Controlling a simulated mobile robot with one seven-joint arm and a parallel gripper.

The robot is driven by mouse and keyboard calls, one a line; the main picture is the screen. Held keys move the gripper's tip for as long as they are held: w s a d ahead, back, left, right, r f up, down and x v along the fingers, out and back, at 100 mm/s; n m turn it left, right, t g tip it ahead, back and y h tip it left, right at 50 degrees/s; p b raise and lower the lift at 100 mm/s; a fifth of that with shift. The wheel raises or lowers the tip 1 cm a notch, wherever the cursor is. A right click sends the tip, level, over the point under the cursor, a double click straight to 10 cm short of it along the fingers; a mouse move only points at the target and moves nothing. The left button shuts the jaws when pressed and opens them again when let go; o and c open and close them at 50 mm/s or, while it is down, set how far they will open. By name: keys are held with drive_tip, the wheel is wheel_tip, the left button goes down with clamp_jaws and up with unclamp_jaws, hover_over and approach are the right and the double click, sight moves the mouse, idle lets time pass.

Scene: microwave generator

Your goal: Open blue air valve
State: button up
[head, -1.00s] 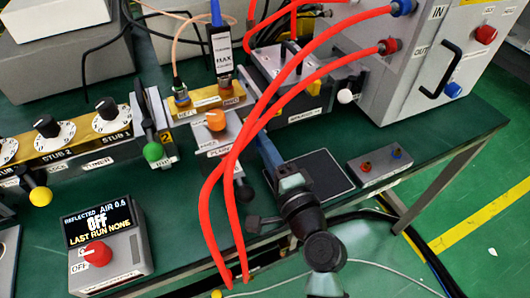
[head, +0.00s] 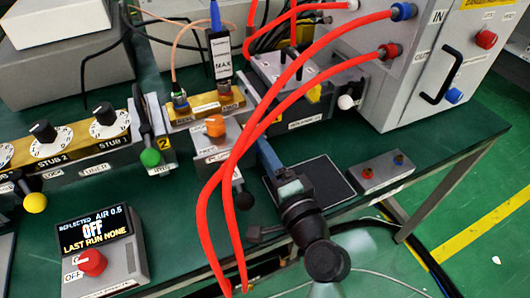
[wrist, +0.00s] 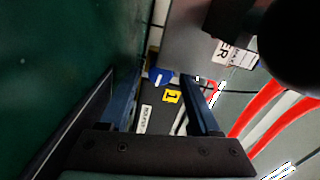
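My gripper (head: 268,155) reaches over the bench in the head view, its blue finger beside the red hoses. In the wrist view my gripper (wrist: 160,78) is open, its two dark blue fingers apart. A small bright blue part (wrist: 159,75) shows between the fingertips, beside a yellow label marked 1. It may be the blue air valve's handle; I cannot tell whether the fingers touch it. I cannot make out this part in the head view, where the hoses and my arm cover that area.
Red hoses (head: 262,110) loop down from the grey cabinet (head: 405,85) past my gripper. A control box (head: 104,262) shows OFF. A small button box (head: 381,172) stands right.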

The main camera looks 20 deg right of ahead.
drive_tip(key=shift+s, duration=0.1)
drive_tip(key=s, duration=1.2)
drive_tip(key=shift+s+d+b, duration=0.2)
drive_tip(key=shift+s+b, duration=0.15)
drive_tip(key=shift+s, duration=0.05)
